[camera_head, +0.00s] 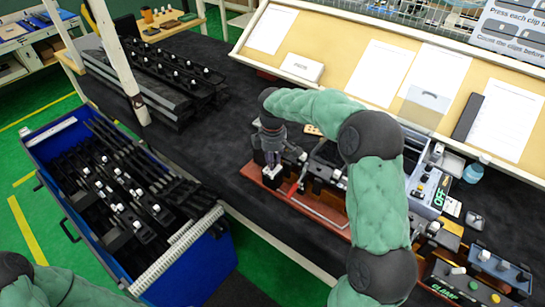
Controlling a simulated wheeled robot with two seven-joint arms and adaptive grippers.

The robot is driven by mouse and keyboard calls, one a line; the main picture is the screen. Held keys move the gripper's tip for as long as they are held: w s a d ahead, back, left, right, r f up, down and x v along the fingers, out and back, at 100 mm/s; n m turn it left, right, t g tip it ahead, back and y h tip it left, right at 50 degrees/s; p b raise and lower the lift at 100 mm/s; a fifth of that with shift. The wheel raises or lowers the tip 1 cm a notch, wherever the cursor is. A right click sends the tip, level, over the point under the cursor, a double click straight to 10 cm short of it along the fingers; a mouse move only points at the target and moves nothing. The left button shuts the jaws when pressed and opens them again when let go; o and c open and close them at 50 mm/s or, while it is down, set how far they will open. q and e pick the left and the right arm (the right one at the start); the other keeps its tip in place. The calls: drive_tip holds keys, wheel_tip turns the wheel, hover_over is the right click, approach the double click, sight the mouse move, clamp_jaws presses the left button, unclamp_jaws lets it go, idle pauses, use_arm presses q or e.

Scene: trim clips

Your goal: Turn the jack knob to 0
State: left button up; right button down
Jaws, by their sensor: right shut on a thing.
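My right gripper (271,160) points down at the left end of the red-brown fixture (318,211) on the dark worktable. It is shut on a small part there, which looks like the jack knob. The fingers cover most of that part, and I cannot read any number or mark on it. My right arm, in a green sleeve, arches over the fixture and hides part of it.
A blue bin (205,271) of black trim parts stands left of the table. More trim parts (172,66) lie at the table's far left. A tan board (338,38) with papers runs along the back. A grey-blue device (427,190) and a clamp panel (452,281) sit at right.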

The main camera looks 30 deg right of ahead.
drive_tip(key=m+p, duration=0.2)
drive_tip(key=m, duration=0.3)
drive_tip(key=shift+m, duration=0.3)
drive_tip(key=m+p, duration=0.1)
drive_tip(key=m, duration=0.4)
drive_tip(key=m+p, duration=0.1)
drive_tip(key=m, duration=0.5)
drive_tip(key=shift+m, duration=0.4)
drive_tip(key=m, duration=0.6)
drive_tip(key=shift+m, duration=0.4)
drive_tip(key=c, duration=1)
unclamp_jaws()
